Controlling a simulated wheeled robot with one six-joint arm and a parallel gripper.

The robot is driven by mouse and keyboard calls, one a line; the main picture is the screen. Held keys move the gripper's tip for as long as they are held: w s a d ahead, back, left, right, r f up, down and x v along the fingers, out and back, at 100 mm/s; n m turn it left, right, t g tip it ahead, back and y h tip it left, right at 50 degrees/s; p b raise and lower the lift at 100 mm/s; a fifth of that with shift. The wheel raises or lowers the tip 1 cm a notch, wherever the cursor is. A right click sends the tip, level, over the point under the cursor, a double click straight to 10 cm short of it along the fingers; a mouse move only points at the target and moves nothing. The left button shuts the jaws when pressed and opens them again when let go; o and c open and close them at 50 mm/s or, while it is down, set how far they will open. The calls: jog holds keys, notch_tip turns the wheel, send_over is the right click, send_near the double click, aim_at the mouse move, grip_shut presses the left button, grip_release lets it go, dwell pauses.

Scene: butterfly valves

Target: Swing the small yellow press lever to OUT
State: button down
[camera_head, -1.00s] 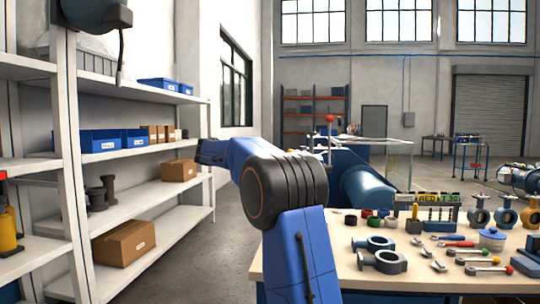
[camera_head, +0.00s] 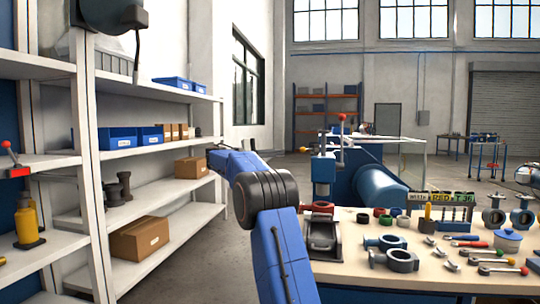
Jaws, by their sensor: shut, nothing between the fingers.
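A blue upright press (camera_head: 323,172) stands at the back edge of the workbench, just right of my arm. A taller lever with a red ball (camera_head: 342,117) rises above the press. My blue arm reaches up in front of the bench's left end and bends away to the left.
The workbench (camera_head: 430,284) carries a dark tray-like fixture (camera_head: 322,236), pipe rings (camera_head: 400,260), wrenches and valves. A large blue cylinder (camera_head: 380,190) lies behind it. White shelving (camera_head: 180,150) with boxes fills the left side. Open floor lies between shelf and bench.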

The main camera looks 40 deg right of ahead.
aim_at(303, 151)
jog(key=s+d, duration=0.3)
jog(key=s, duration=0.2)
jog(key=shift+s+d+r, duration=0.25)
jog(key=shift+d+r, duration=0.05)
jog(key=shift+r, duration=0.15)
jog(key=shift+s+a+n+t, duration=0.1)
jog(key=shift+s+n+t, duration=0.2)
jog(key=shift+t, duration=0.1)
jog(key=s+n+t, duration=0.1)
jog(key=t, duration=0.1)
jog(key=s+n+t, duration=0.1)
jog(key=t, duration=0.1)
jog(key=s+n+t+h, duration=0.1)
jog(key=n+t, duration=0.1)
jog(key=shift+s+a, duration=0.15)
jog(key=shift+s, duration=0.25)
jog(key=shift+s+d, duration=0.2)
jog(key=shift+s, duration=0.75)
jog(key=shift+s+d, duration=0.1)
jog(key=shift+s, duration=0.1)
